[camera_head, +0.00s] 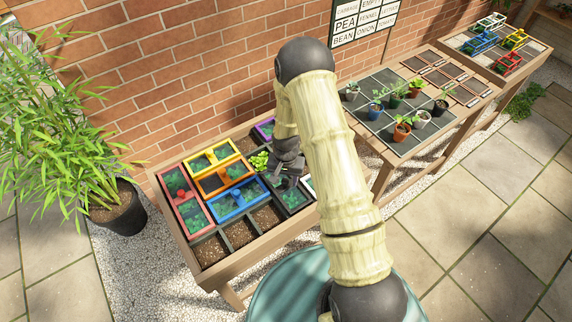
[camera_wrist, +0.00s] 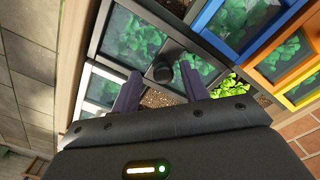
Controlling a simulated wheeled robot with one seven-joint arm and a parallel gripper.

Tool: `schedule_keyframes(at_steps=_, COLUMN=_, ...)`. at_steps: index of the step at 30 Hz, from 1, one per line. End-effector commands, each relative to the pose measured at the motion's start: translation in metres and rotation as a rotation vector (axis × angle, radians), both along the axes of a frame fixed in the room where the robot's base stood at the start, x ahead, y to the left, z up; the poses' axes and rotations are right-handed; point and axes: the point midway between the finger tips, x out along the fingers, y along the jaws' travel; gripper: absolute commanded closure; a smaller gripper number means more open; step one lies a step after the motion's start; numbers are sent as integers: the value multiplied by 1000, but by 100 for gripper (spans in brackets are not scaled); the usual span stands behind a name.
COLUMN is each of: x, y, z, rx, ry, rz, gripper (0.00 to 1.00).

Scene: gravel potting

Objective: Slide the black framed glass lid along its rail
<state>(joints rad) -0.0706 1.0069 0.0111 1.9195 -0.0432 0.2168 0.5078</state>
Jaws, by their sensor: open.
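The black framed glass lid (camera_wrist: 138,36) lies on the planting table, with green leaves showing through its panes. Its round black knob (camera_wrist: 163,72) sits on the frame's middle bar. In the wrist view my gripper (camera_wrist: 160,90) is open, one finger on each side of and slightly short of the knob. I cannot tell whether a finger touches it. In the head view the lid (camera_head: 292,199) is partly covered by my gripper (camera_head: 288,176) and arm. The rail itself is not clear.
A blue framed lid (camera_wrist: 218,35) lies beside the black one, with orange (camera_head: 210,185), yellow and red lids farther left in the head view. A white framed lid (camera_wrist: 86,108) adjoins the black one. Bare soil (camera_wrist: 165,98) and bright green leaves (camera_wrist: 231,85) show near my fingers. A brick wall stands behind.

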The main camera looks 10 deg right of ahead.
Motion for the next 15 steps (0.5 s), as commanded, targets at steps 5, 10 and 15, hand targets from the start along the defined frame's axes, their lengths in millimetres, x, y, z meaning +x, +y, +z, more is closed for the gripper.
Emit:
schedule_keyframes(at_steps=5, x=1, y=0, z=18, rx=1, ry=-4, rz=1, gripper=56)
schedule_keyframes(at_steps=10, x=2, y=0, z=43, rx=0, ry=-4, rz=1, gripper=56)
schedule_keyframes(at_steps=15, x=1, y=-1, z=70, rx=0, ry=-3, rz=-2, gripper=56)
